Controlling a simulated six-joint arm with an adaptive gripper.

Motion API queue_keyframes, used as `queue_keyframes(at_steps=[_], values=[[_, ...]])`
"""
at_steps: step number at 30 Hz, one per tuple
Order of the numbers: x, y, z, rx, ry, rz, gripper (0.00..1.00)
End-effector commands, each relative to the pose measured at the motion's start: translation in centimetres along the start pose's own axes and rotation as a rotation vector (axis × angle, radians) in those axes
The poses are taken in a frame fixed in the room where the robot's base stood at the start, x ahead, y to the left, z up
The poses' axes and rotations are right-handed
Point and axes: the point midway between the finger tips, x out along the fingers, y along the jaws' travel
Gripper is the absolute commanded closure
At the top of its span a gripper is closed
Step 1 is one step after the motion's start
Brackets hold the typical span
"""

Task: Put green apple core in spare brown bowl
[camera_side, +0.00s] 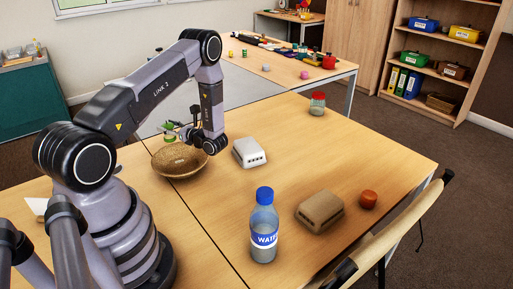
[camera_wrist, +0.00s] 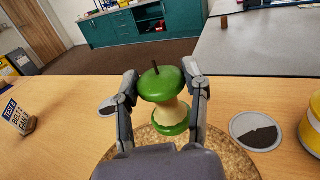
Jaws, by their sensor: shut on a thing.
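The green apple core (camera_wrist: 165,101) has a green top and bottom, a pale middle and a dark stem. My gripper (camera_wrist: 162,92) is shut on it, with one finger on each side, in the wrist view. In the side view my gripper (camera_side: 176,131) holds the apple core (camera_side: 169,137) above the brown bowl (camera_side: 178,166). The bowl is round and woven-looking and stands on the wooden table. Its speckled brown rim (camera_wrist: 228,152) shows below the core in the wrist view, and my gripper hides much of it.
A white block-like object (camera_side: 249,152) stands right of the bowl. A round grey-and-dark disc (camera_wrist: 256,132) and a yellow container (camera_wrist: 312,126) are near the bowl.

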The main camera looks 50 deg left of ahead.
Motion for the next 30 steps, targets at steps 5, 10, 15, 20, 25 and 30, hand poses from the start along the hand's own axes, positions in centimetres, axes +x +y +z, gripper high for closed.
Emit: queue_keyframes(at_steps=[5,10,15,20,25,30], values=[[0.2,-0.2,-2.6,0.002,0.0,0.001,0.89],[0.1,-0.2,-3.4,0.0,0.0,0.001,0.89],[0.1,-0.2,-3.4,0.0,0.0,0.001,0.89],[0.1,-0.2,-3.8,0.001,0.0,0.001,0.89],[0.1,-0.1,-4.3,0.001,0.0,0.001,0.89],[0.1,-0.2,-4.5,0.0,0.0,0.001,0.44]])
